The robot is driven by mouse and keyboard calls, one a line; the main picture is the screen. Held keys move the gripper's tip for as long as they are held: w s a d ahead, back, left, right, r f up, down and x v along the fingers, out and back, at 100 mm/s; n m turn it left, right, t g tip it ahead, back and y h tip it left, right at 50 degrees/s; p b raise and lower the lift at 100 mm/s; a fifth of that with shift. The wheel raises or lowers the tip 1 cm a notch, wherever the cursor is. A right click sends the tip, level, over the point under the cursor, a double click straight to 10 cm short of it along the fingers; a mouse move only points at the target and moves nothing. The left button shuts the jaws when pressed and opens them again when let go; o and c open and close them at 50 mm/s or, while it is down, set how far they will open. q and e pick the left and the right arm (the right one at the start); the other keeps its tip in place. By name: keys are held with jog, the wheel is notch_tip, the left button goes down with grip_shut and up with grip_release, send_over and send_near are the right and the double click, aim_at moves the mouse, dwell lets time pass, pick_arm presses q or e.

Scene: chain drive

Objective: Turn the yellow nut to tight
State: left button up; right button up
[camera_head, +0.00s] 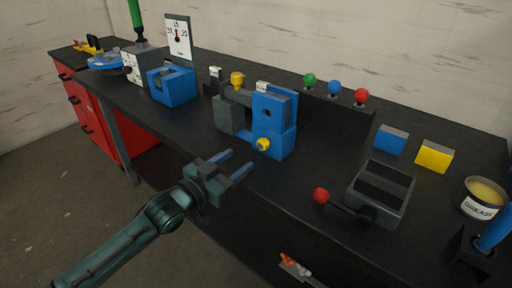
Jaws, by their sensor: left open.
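A small yellow nut-like part (263,144) sits low on the front face of a blue block (273,128) in the middle of the bench. A second yellow part (237,79) stands on top of the grey piece beside that block; I cannot tell for certain which is the task's nut. My left gripper (239,161) is open and empty, just in front of the bench edge. Its two blue fingers point toward the blue block, left of and slightly below the front yellow part, apart from it. My right gripper is not in view.
A grey device (380,194) with a red-knobbed lever (320,195) stands to the right. Blue (391,140) and yellow (433,156) blocks and a grease tin (482,199) lie farther right. Another blue fixture (172,86) and a gauge (178,37) stand back left.

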aim_at(262, 144)
pick_arm(q)
jog(key=x, duration=0.8)
jog(key=shift+w+d, duration=0.1)
jog(key=shift+d, duration=0.05)
jog(key=c, duration=1)
jog(key=shift+r+m+p, duration=0.15)
jog(key=shift+m+p, duration=0.15)
jog(key=shift+m, duration=0.5)
jog(key=m, duration=0.2)
jog(key=shift+f+m, duration=0.25)
jog(key=shift+m, duration=0.05)
jog(key=o, duration=1)
jog(key=v, duration=1.3)
jog(key=shift+p, duration=0.35)
